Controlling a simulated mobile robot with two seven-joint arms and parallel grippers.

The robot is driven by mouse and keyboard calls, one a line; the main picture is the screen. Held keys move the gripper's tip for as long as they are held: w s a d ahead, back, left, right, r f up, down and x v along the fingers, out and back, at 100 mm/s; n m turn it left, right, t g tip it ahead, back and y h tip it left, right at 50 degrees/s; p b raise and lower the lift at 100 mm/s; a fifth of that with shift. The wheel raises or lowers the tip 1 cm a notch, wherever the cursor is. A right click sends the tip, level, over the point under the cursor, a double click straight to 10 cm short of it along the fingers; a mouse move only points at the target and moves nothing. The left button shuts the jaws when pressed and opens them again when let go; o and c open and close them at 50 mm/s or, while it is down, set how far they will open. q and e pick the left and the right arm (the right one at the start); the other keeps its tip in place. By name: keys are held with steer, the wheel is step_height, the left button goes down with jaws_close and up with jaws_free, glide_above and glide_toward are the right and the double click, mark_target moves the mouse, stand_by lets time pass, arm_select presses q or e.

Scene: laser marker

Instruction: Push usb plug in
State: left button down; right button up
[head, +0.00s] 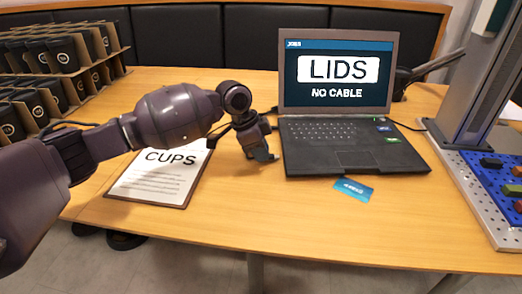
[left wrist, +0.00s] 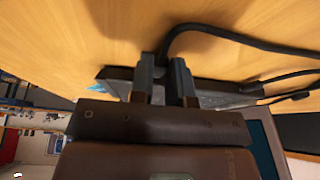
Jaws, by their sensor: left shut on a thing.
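A black laptop (head: 352,148) stands open on the table; its screen reads "LIDS" and "NO CABLE". My left gripper (head: 264,154) is low over the table, just left of the laptop's left edge. In the left wrist view my left gripper (left wrist: 164,82) has its two fingers closed around the usb plug, which is mostly hidden between them. A black cable (left wrist: 235,38) runs from there to the right. The laptop (left wrist: 225,94) lies just beyond the fingers. Whether the plug touches the port cannot be seen. My right gripper is not in view.
A clipboard (head: 157,172) marked "CUPS" lies under my left arm. A blue card (head: 352,190) lies in front of the laptop. Cup trays (head: 118,66) stand at left. A metal machine (head: 468,190) with a blue plate stands at right. The front table is clear.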

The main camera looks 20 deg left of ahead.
arm_select(q)
steer(key=shift+w+d+r+p, duration=0.2)
steer(key=shift+d+p, duration=0.1)
steer(key=shift+d, duration=0.25)
steer(key=shift+w+d, duration=0.2)
steer(key=shift+d, duration=0.1)
steer(key=shift+w+d, duration=0.1)
steer(key=shift+d, duration=0.2)
steer(key=shift+f, duration=0.15)
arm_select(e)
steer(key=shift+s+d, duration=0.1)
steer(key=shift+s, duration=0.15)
arm_select(q)
steer(key=c, duration=1.1)
jaws_free()
steer(key=shift+d+f, duration=0.1)
steer(key=shift+o, duration=0.2)
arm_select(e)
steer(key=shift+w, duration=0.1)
